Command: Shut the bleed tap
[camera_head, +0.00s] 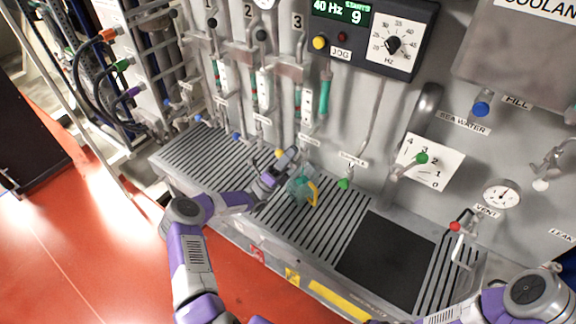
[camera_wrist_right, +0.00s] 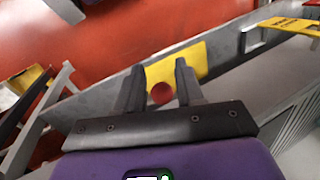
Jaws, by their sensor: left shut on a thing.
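The bleed tap, with a small yellow knob (camera_head: 279,153), sits low on the panel just above the slatted bench top. My left gripper (camera_head: 287,160) is at this tap and shut on its handle; the fingers hide most of it. A clear greenish jug (camera_head: 299,188) with a yellow handle stands on the slats just below and to the right of the gripper. My right gripper (camera_wrist_right: 160,82) is open, its two fingers apart and empty.
A green-knobbed tap (camera_head: 344,183) is right of the jug. A red-knobbed lever (camera_head: 455,226) stands farther right. A dark mat (camera_head: 385,260) lies on the bench (camera_head: 203,150). A control box (camera_head: 370,35) is above. Red floor (camera_head: 120,265) is clear in front.

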